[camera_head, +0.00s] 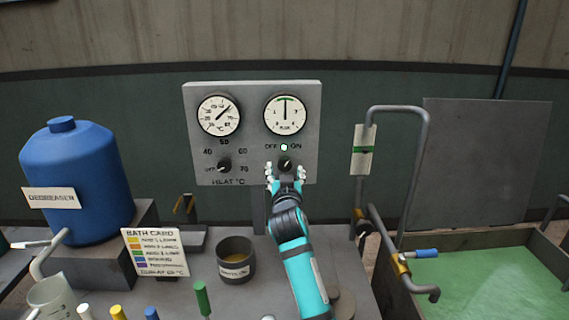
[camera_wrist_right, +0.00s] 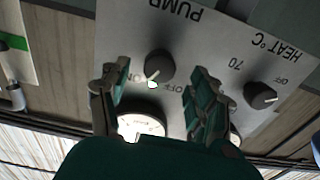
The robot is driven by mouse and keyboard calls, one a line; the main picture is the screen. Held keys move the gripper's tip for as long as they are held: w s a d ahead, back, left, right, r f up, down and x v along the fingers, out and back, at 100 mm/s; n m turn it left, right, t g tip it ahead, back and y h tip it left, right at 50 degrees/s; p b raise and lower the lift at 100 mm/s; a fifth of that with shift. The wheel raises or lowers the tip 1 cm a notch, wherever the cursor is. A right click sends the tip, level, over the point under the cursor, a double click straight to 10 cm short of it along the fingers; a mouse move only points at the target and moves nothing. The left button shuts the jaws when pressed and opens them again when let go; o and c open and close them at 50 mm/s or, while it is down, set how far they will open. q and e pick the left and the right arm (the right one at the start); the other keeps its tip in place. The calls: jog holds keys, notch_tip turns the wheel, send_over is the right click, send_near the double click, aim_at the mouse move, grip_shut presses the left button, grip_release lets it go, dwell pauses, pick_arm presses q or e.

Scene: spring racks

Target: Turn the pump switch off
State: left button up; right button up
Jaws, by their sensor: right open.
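The pump switch is a small dark knob (camera_head: 286,163) on the grey control panel (camera_head: 252,92), below the OFF and ON labels. In the wrist view the pump knob (camera_wrist_right: 159,65) shows upside down, its white pointer slanting toward the ON side. A small lamp (camera_head: 284,147) between the labels glows pale green. My right gripper (camera_head: 285,173) is in front of the knob, fingers open. In the wrist view its fingers (camera_wrist_right: 152,84) appear on either side of the knob; I cannot tell whether they touch it. My left gripper is not in view.
The heat knob (camera_head: 224,165) sits left of the pump knob, with two round gauges (camera_head: 219,115) (camera_head: 285,115) above. A blue degreaser drum (camera_head: 75,170), a bath card (camera_head: 155,252) and a dark cup (camera_head: 236,262) stand left. A bent pipe (camera_head: 425,160) and green tank (camera_head: 500,285) are right.

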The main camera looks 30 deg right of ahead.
aim_at(285, 168)
jog(key=x, duration=0.2)
jog(key=shift+w+d, duration=0.15)
jog(key=shift+w, duration=0.15)
jog(key=shift+w+d, duration=0.2)
jog(key=shift+w, duration=0.2)
jog(key=c, duration=1.2)
pick_arm(q)
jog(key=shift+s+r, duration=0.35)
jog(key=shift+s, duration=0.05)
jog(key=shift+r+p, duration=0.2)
jog(key=shift+p, duration=0.2)
pick_arm(e)
jog(key=shift+n, duration=0.4)
jog(key=n+p, duration=0.2)
jog(key=n, duration=0.3)
jog(key=shift+d+n, duration=0.1)
jog(key=shift+n, duration=0.3)
pick_arm(q)
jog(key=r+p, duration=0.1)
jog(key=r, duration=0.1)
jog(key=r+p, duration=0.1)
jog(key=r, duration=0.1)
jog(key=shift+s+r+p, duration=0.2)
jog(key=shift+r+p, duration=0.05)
jog(key=shift+p, duration=0.05)
pick_arm(e)
jog(key=n, duration=0.5)
jog(key=shift+f+n, duration=0.1)
jog(key=shift+n, duration=0.3)
